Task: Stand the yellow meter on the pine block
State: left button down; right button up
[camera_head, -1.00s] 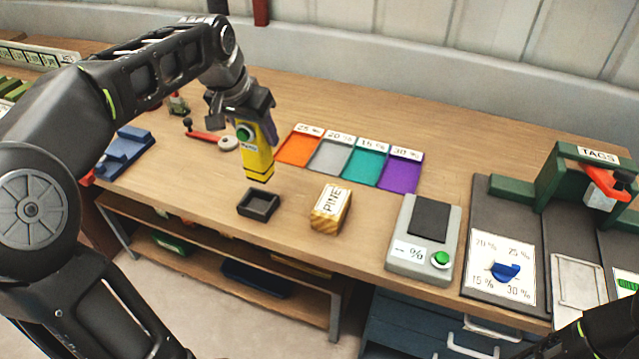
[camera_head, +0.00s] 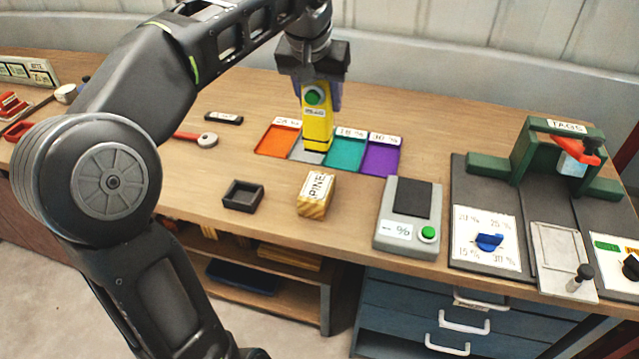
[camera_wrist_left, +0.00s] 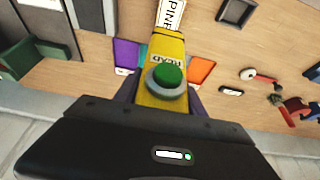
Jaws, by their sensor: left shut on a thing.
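The yellow meter (camera_head: 317,127) with a green button is held upright in my left gripper (camera_head: 314,85), which is shut on it. In the head view it hangs above or in front of the grey coloured tray; I cannot tell its exact height. The meter also shows in the left wrist view (camera_wrist_left: 168,50), with its far end towards the pine block. The pine block (camera_head: 316,195), labelled PINE, stands on the bench nearer the front edge, apart from the meter. It shows partly in the left wrist view (camera_wrist_left: 171,14). My right gripper is not in view.
A small dark square tray (camera_head: 243,196) sits left of the block, and a grey scale-like device (camera_head: 409,217) right of it. Orange (camera_head: 278,141), teal (camera_head: 344,154) and purple (camera_head: 381,159) trays lie behind. A green tag press (camera_head: 556,155) stands at right.

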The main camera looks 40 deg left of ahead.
aim_at(319, 140)
pick_arm(q)
jog(key=shift+f, duration=3.1)
jog(key=shift+f, duration=1.9)
jog(key=shift+f+b, duration=0.25)
jog(key=shift+b, duration=0.2)
jog(key=c, duration=0.7)
grip_release()
jog(key=shift+r, duration=0.1)
jog(key=shift+r, duration=0.15)
